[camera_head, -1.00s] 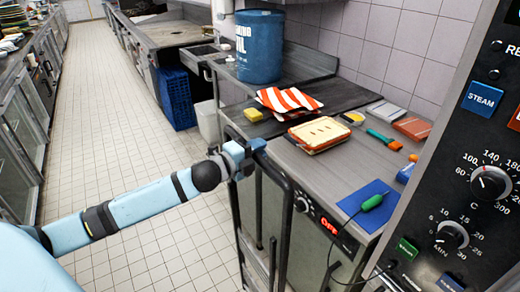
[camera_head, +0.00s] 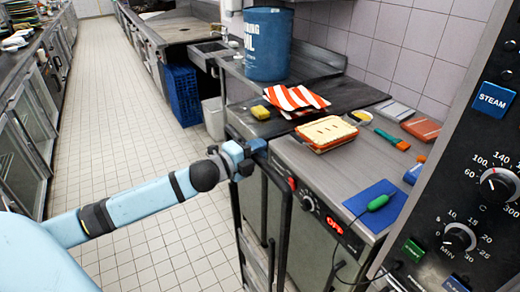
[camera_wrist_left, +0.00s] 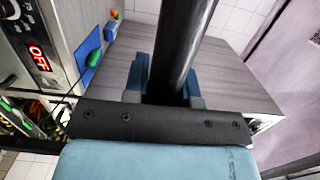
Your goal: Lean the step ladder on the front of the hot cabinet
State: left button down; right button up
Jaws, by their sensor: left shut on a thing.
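The step ladder (camera_head: 286,215), a dark tubular frame, stands roughly upright in front of the hot cabinet (camera_head: 311,255), which has a red OFF display. My left gripper (camera_head: 254,148) is shut on the ladder's top bar, near the counter's front edge. In the left wrist view the dark ladder tube (camera_wrist_left: 186,40) runs between the blue fingers (camera_wrist_left: 166,85), with the cabinet top behind it. The ladder's feet are out of frame, and I cannot tell whether its frame touches the cabinet. My right gripper is not in view.
A control panel (camera_head: 470,190) stands close at right. The tiled aisle (camera_head: 120,120) at left is clear.

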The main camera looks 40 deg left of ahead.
pick_arm(q)
jog(key=shift+s+a+r, duration=0.2)
jog(key=shift+s+a, duration=0.05)
jog(key=shift+s, duration=0.35)
jog(key=shift+s+a+r, duration=0.15)
jog(key=shift+s+a, duration=0.05)
jog(key=shift+s, duration=0.35)
dwell(1.4)
jog(key=shift+f+b, duration=0.45)
jog(key=shift+f, duration=0.95)
dwell(1.6)
jog(key=shift+s+f, duration=0.1)
jog(key=shift+f, duration=0.4)
dwell(0.4)
jog(key=shift+d, duration=0.15)
jog(key=shift+d+p+x, duration=0.15)
jog(key=shift+p+x, duration=0.35)
jog(key=shift+x, duration=0.65)
jog(key=shift+d+p+x, duration=0.15)
jog(key=shift+p+x, duration=0.35)
jog(key=shift+x, duration=0.65)
jog(key=shift+f, duration=0.25)
